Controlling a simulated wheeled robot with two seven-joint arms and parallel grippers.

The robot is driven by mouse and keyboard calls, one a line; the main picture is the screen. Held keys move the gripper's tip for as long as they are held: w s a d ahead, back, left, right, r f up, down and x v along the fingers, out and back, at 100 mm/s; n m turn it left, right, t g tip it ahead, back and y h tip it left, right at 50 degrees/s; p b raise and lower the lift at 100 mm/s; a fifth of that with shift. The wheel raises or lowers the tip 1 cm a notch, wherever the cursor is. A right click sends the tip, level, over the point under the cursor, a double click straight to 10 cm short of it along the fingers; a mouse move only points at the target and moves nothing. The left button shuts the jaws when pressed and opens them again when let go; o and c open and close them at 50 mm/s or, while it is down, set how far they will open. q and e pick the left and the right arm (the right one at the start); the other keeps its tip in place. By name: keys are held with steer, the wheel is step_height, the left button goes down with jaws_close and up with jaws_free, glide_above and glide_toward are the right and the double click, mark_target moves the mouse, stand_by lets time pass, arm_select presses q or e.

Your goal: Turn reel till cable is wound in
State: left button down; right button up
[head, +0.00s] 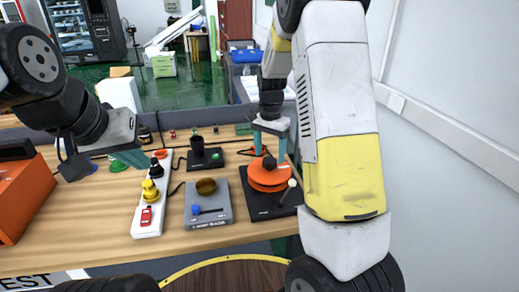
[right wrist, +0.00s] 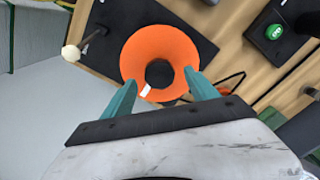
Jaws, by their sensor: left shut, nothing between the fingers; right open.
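The orange reel (head: 268,179) sits on a black base plate (head: 262,208) at the right of the table. It also shows in the right wrist view (right wrist: 160,50), with a black hub and a small white mark. A crank knob (head: 292,183) in cream stands at the reel base's right side; it also shows in the right wrist view (right wrist: 71,53). My right gripper (head: 270,145) is open above the reel, its teal fingers apart on either side of the hub. A short orange cable (head: 250,152) lies behind the reel. My left gripper (head: 135,158) is shut and empty at the table's left.
A white strip (head: 150,217) with a red switch and yellow and black plugs lies mid-table. An orange box (head: 22,200) stands far left.

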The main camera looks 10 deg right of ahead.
steer(key=shift+f, duration=1.1)
steer(key=shift+c, duration=0.5)
jaws_close()
